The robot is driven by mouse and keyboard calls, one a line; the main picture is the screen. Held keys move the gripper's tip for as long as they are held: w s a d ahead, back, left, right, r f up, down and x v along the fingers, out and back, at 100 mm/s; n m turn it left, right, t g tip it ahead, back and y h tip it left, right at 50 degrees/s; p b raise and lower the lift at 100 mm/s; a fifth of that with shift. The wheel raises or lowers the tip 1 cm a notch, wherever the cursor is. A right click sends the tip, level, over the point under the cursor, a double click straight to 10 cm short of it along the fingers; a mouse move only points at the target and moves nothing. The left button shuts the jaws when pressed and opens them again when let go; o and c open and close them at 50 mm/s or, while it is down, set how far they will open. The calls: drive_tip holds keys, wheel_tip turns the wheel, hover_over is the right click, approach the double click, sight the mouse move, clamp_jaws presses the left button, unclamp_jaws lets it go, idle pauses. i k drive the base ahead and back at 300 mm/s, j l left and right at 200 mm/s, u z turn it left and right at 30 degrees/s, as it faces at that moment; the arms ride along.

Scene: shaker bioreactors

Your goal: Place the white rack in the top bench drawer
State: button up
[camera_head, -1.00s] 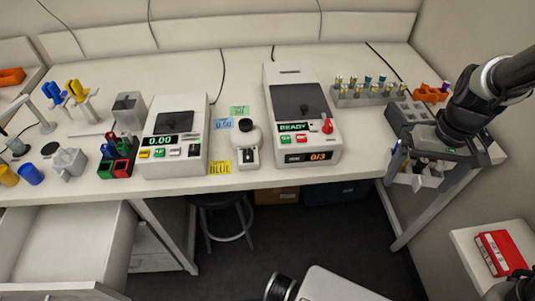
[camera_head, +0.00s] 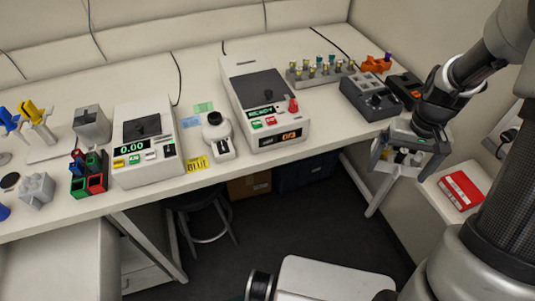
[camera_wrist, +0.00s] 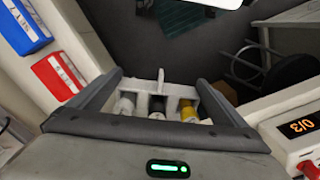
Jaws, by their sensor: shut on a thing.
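The white rack (camera_wrist: 161,86) is between the two fingers of my gripper (camera_wrist: 160,82) in the wrist view. It holds vials with white, dark and yellow tops. In the head view, my gripper (camera_head: 404,160) is shut on the rack (camera_head: 398,157), off the bench's right front edge, and the fingers partly hide it. The top bench drawer (camera_head: 62,262) stands open at the lower left, far from my gripper. The picture edge cuts it off, and little of its inside shows.
The bench (camera_head: 210,182) carries two instruments (camera_head: 145,150) (camera_head: 265,105), a vial rack (camera_head: 318,72) and a grey block (camera_head: 368,98). A side shelf with a red box (camera_head: 461,186) is right of my gripper. A stool (camera_head: 205,215) stands under the bench. Floor before the bench is open.

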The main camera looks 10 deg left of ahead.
sight(48, 283)
drive_tip(key=k+j, duration=1.3)
drive_tip(key=j, duration=0.15)
drive_tip(key=k+j, duration=0.2)
drive_tip(key=j, duration=0.15)
drive_tip(key=k+j, duration=0.1)
drive_tip(key=j, duration=0.4)
drive_tip(key=k+j, duration=0.1)
drive_tip(key=j, duration=0.45)
drive_tip(key=k+j, duration=0.1)
drive_tip(key=j, duration=0.4)
